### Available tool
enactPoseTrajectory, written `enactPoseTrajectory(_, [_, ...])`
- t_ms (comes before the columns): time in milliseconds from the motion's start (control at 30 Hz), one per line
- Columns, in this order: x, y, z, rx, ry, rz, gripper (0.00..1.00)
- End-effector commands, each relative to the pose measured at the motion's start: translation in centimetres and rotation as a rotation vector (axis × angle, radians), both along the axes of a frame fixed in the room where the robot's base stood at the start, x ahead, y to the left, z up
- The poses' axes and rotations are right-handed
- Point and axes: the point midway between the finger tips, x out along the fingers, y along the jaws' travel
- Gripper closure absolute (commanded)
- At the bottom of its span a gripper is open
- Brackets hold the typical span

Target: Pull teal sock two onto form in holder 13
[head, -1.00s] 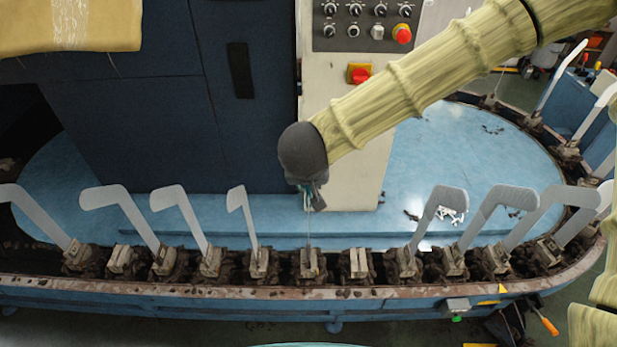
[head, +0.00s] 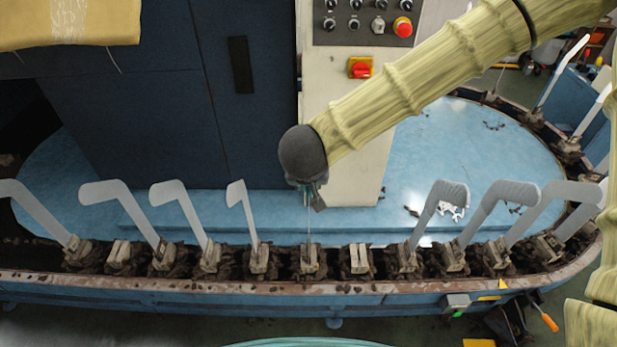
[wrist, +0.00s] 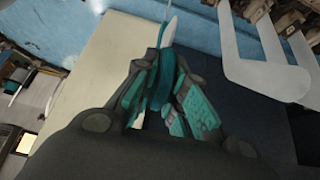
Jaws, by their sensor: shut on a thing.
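My gripper (head: 311,190) is above the near run of holders, pointing down. In the wrist view my gripper (wrist: 163,82) is shut on teal sock two (wrist: 160,70), dark teal cloth bunched between the fingers. A thin pale form (wrist: 171,32), seen nearly edge-on, reaches the cloth. In the head view this form (head: 308,225) is a thin upright line below my gripper, rising from its holder (head: 308,262). How far the sock covers the form is hidden by the fingers. No holder number is readable.
Grey angled forms stand at left (head: 241,210) and right (head: 440,208) along the blue oval machine (head: 190,295). An empty holder (head: 359,260) is just right of the form. A control panel (head: 366,20) stands behind. A teal edge (head: 295,344) shows at the bottom.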

Motion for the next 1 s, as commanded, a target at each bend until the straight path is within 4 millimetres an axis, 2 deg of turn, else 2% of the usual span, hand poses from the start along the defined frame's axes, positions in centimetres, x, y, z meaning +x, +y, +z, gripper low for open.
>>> enactPoseTrajectory(1000, [0.0, 0.0, -2.0, 0.0, 0.0, 0.0, 1.0])
